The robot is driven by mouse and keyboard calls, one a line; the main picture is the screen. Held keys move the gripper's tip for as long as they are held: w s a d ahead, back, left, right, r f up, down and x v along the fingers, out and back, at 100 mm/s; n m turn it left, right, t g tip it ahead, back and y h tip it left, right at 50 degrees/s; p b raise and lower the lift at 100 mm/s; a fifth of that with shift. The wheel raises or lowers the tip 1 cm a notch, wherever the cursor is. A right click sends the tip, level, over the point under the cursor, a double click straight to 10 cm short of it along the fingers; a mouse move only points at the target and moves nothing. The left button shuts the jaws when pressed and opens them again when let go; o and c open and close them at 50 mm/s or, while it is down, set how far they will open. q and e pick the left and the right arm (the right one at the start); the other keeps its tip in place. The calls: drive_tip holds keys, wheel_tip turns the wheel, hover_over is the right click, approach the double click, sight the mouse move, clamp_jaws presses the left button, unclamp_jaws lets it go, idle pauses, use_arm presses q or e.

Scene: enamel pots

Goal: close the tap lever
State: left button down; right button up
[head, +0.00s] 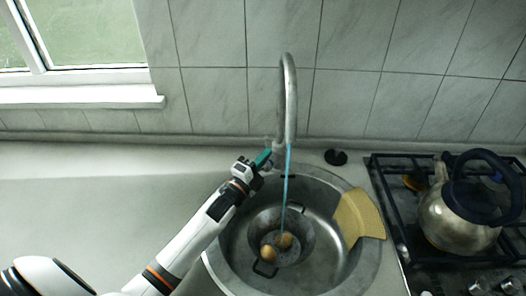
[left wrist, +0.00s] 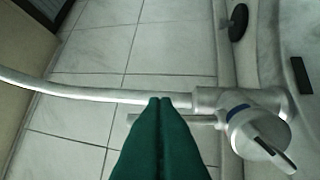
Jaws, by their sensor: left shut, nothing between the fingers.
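The tap (head: 289,95) has a tall curved metal spout behind the sink, and a blue-tinted stream of water (head: 286,185) runs from it. In the left wrist view, the tap body (left wrist: 275,98) is at the right, with a blue-ringed round part. A short metal rod (left wrist: 203,122), seemingly the lever, runs alongside the spout, partly behind my fingers. My left gripper (head: 264,157) is shut and empty just left of the tap. Its green fingertips (left wrist: 160,101) overlap the spout in the wrist view; whether they touch anything is unclear. My right gripper is out of view.
A metal pot (head: 263,222) with round yellowish items stands in the round sink (head: 227,262) under the stream. A yellow cloth (head: 358,217) hangs on the right rim. A kettle (head: 455,222) stands on the stove at right. The left counter (head: 90,200) is clear.

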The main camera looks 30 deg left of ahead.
use_arm(q)
drive_tip(key=shift+w+a, duration=0.3)
drive_tip(key=shift+w, duration=0.05)
drive_tip(key=shift+r, duration=0.1)
drive_tip(key=shift+w+d+r, duration=0.1)
drive_tip(key=shift+w+r, duration=0.15)
drive_tip(key=shift+w, duration=0.25)
drive_tip(key=shift+w+d+r, duration=0.1)
drive_tip(key=shift+w+r, duration=0.15)
drive_tip(key=shift+w, duration=0.2)
